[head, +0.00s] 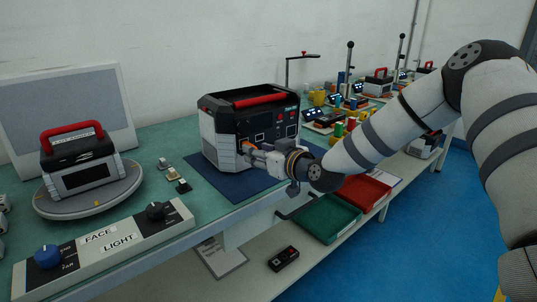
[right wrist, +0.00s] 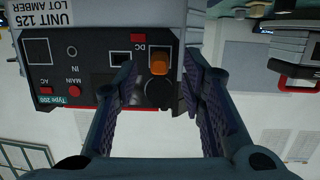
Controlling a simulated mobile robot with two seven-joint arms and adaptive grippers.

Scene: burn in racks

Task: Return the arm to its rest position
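My right gripper (head: 247,151) is in front of the power unit (head: 215,148), a grey and black box with a red handle on a dark blue mat (head: 243,186). In the right wrist view the gripper's two fingers (right wrist: 160,95) stand apart on either side of an orange plug (right wrist: 158,62). The plug sits at the unit's panel near the DC label (right wrist: 137,38). The fingers show gaps to the plug on both sides. A label on the unit reads "UNIT 125 LOT AMBER" (right wrist: 38,22). My left gripper is not in view.
A second unit (head: 78,170) with a red handle stands on a round turntable (head: 85,206) at left. A control box (head: 110,243) with FACE and LIGHT labels is at the bench front. Green (head: 325,220) and red (head: 360,193) trays lie below. More units stand along the bench at right.

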